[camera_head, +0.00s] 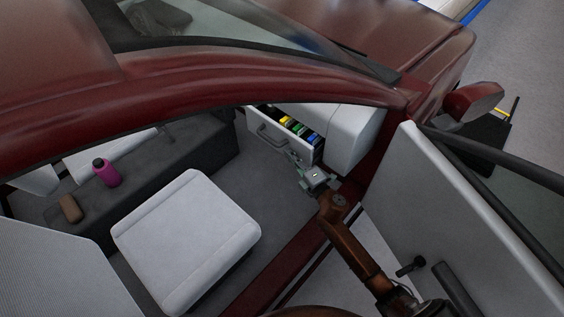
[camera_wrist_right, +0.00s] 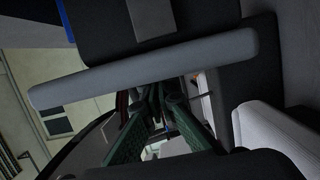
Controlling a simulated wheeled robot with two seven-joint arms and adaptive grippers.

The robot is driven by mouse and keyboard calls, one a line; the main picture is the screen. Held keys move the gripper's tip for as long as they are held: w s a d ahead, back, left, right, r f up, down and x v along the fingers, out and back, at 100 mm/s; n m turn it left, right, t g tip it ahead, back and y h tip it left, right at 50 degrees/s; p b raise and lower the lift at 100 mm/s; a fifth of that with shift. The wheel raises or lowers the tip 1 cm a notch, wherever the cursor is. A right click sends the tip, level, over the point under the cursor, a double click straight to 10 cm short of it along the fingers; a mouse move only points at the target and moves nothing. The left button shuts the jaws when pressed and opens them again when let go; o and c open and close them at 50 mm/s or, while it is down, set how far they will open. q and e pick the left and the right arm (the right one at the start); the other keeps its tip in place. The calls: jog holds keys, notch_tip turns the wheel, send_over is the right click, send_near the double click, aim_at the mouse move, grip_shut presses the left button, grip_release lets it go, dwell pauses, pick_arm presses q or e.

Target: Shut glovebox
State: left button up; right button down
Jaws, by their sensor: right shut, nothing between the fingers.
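The glovebox (camera_head: 281,139) is a white drawer pulled out from the dashboard inside the red car. A grey bar handle runs along its front. Several coloured items show inside it. My right gripper (camera_head: 299,164) is just below the drawer's front right end, with its fingers shut and empty. Whether it touches the drawer cannot be told. In the right wrist view the green fingers (camera_wrist_right: 160,97) point toward a light grey bar (camera_wrist_right: 150,70) crossing the picture, which looks like the handle. My left gripper is not in view.
The white dashboard (camera_head: 352,135) is behind the drawer. A white seat (camera_head: 187,240) stands in front of it. The open car door (camera_head: 465,230) is to the right of my right arm. A pink bottle (camera_head: 106,173) and a brown object (camera_head: 70,208) are on the dark console.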

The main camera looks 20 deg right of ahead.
jog(key=shift+w+d, duration=0.2)
jog(key=shift+d, duration=0.3)
jog(key=shift+w+d, duration=0.2)
jog(key=shift+d, duration=0.3)
jog(key=shift+w+d, duration=0.1)
jog(key=shift+d, duration=0.15)
